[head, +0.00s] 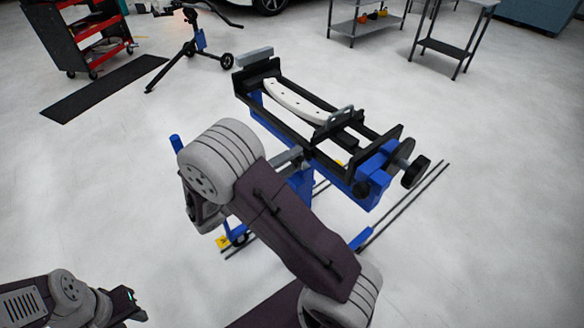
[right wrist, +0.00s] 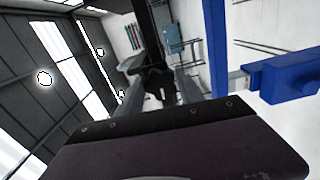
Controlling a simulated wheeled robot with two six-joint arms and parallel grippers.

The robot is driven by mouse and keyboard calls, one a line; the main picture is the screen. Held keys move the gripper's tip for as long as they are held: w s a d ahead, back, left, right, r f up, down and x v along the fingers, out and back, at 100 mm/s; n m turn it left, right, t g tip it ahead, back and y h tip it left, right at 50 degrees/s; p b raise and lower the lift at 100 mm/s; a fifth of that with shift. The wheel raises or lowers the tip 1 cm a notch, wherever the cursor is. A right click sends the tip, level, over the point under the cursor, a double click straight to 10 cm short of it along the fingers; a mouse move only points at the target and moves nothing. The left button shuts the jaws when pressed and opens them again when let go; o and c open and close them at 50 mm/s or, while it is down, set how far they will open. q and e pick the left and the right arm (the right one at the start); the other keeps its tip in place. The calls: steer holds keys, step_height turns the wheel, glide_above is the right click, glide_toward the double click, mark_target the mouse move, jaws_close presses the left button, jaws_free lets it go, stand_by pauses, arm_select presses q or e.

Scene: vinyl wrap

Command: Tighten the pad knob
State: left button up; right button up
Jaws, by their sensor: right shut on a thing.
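The black and blue clamping stand (head: 370,157) is in the middle right of the head view, with a curved pale piece (head: 300,103) lying in its frame. A round black knob (head: 415,172) sticks out at its right end, apart from both grippers. My right gripper (head: 288,158) is at the stand's near side, partly hidden behind my own arm. In the right wrist view, its fingers (right wrist: 160,84) are shut on a small dark part, which seems to be the pad knob; its shape is mostly hidden. My left gripper (head: 128,306) is low at the left, far from the stand; its jaws are unclear.
A blue post (right wrist: 216,45) of the stand rises close to the right gripper. A red tool cart (head: 95,38), a dark mat (head: 104,87), a tripod stand (head: 192,45) and metal tables (head: 455,45) stand farther back. The floor right of the stand is clear.

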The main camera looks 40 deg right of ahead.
steer(key=m+b, duration=0.4)
steer(key=b, duration=0.1)
steer(key=f+m+b, duration=0.1)
steer(key=m+b, duration=0.3)
steer(key=b, duration=0.1)
steer(key=shift+w+f+b, duration=0.1)
steer(key=shift+f+b, duration=0.05)
steer(key=shift+b, duration=0.25)
steer(key=m+b, duration=0.7)
steer(key=b, duration=0.5)
steer(key=shift+w+m, duration=0.1)
steer(key=shift+m, duration=0.3)
steer(key=shift+r+m+b, duration=0.4)
steer(key=shift+m+b, duration=0.5)
steer(key=shift+b, duration=0.45)
steer(key=o, duration=1.3)
steer(key=shift+w, duration=0.1)
steer(key=shift+o, duration=0.2)
steer(key=shift+a, duration=0.1)
